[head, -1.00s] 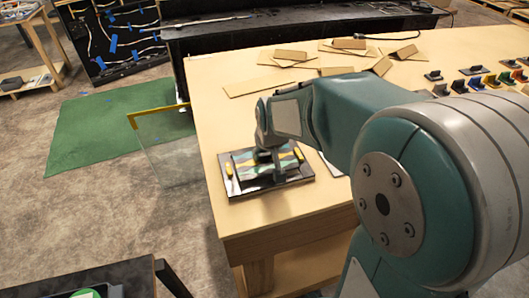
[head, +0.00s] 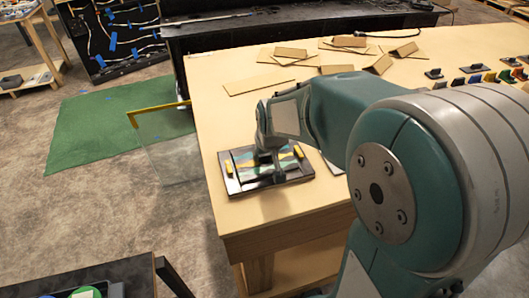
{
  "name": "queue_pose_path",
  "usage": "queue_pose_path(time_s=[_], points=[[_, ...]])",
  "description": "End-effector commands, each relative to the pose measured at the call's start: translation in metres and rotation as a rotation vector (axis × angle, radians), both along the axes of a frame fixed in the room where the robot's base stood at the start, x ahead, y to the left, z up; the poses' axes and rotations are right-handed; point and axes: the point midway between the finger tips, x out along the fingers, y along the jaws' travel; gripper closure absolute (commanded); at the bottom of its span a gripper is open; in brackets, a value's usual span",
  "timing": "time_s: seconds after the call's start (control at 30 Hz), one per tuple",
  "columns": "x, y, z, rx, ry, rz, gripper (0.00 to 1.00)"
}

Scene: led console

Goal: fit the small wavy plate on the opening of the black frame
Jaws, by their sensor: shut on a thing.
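The black frame (head: 236,187) lies flat near the front left corner of the wooden table, with a yellow piece (head: 229,167) on its left side and another (head: 298,152) on its right. The small wavy plate (head: 247,158), with green, dark and pale wavy bands, is at the frame's middle, over the opening. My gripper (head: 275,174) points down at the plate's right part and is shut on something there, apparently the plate. The fingertips are small and partly hidden, and I cannot tell whether the plate sits fully in the opening.
Cardboard pieces (head: 258,86) lie farther back on the table (head: 210,105). Small coloured parts (head: 490,77) stand at the back right. A yellow-edged clear panel (head: 165,140) is left of the table. Bare tabletop surrounds the frame's back and left.

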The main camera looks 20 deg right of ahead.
Motion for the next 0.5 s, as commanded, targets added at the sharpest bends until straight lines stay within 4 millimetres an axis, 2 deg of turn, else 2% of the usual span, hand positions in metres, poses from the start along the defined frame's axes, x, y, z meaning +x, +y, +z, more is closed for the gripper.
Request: queue_pose_path(time_s=[0.5], points=[[0.0002, 0.0, -0.0052, 0.0, -0.001, 0.0, 1.0]])
